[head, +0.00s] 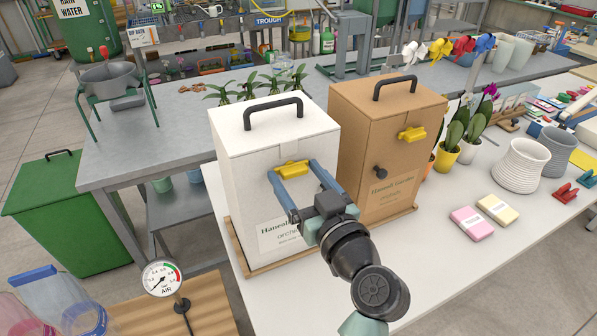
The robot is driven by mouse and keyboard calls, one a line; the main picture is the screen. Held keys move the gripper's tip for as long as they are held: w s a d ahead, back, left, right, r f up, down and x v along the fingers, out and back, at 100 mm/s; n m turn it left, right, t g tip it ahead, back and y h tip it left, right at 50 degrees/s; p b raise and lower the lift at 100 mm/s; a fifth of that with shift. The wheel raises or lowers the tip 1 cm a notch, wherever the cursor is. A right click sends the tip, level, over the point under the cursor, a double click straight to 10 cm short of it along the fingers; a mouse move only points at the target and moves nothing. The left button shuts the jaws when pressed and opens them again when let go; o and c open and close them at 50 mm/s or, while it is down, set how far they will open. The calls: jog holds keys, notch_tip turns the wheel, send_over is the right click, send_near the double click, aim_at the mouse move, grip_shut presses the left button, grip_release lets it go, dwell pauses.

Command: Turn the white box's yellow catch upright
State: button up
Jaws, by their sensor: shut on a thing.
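The white box (240,170) stands on a wooden base on the white table, with a black handle (273,112) on its lid. Its yellow catch (291,169) is on the upper front face and lies roughly level, with a slight tilt. My gripper (290,174) is at the catch, its two blue fingers reaching up to it from the lower right. The fingers are shut on the catch, one near each end. My gripper and wrist hide part of the front face and its label (280,236).
A brown box (355,135) with its own yellow catch (412,134) and a black knob (380,172) stands close on the right. Pink (472,223) and yellow (498,209) packets lie further right. A pressure gauge (162,278) stands at the lower left. The table front is clear.

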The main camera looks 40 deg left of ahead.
jog(key=m, duration=0.4)
jog(key=m+p, duration=0.1)
jog(key=m, duration=0.3)
jog(key=shift+r+m, duration=0.1)
jog(key=shift+m, duration=0.2)
jog(key=m+p, duration=0.2)
jog(key=m, duration=0.2)
jog(key=shift+m, duration=0.3)
jog(key=m+p, duration=0.2)
jog(key=m, duration=0.2)
jog(key=shift+m+p, duration=0.3)
jog(key=shift+m, duration=0.1)
jog(key=o, duration=1)
jog(key=shift+d, duration=0.1)
